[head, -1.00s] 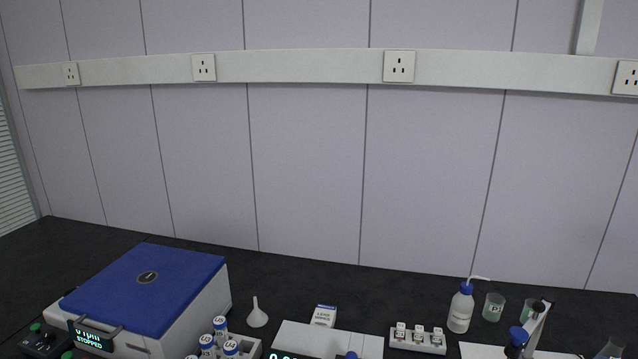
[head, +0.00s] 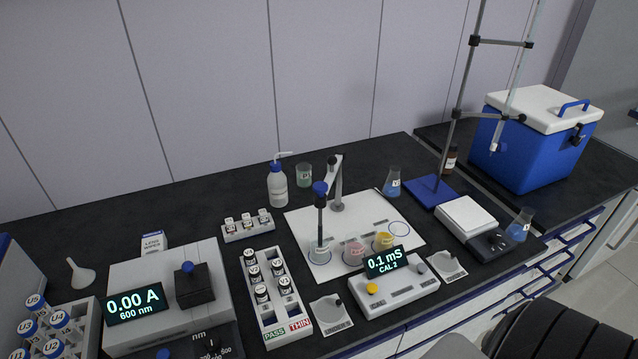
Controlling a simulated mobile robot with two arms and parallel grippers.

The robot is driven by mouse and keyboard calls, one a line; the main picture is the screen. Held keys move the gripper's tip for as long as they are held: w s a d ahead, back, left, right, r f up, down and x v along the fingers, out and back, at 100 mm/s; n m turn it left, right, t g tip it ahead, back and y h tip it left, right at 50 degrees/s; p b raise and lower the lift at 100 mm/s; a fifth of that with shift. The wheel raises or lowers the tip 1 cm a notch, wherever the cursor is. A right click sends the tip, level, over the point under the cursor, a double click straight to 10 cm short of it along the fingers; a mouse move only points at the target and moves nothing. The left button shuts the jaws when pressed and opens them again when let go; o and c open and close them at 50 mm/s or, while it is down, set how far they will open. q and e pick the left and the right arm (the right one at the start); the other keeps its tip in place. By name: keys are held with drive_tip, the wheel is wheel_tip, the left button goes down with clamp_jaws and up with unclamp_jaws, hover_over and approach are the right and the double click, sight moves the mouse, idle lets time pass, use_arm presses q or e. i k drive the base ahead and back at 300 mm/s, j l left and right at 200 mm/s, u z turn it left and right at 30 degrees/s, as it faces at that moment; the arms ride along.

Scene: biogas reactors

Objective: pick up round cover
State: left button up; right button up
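I cannot single out a round cover with certainty in the head view. The nearest lid-like thing is a dark, squarish cover with a blue knob (head: 194,283) on top of the white photometer (head: 140,325), whose display reads 0.00 A, 600 nm. Neither of my grippers shows in the head view.
A rack of capped vials (head: 262,330) stands right of the photometer. A white board (head: 300,225) bears beakers and a probe stand. A meter reading 0.1 mS (head: 395,290), a blue cooler (head: 525,150) and a white funnel (head: 80,273) stand around. A dark ribbed object fills the lower right.

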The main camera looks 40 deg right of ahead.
sight(328, 310)
drive_tip(key=z, duration=1.2)
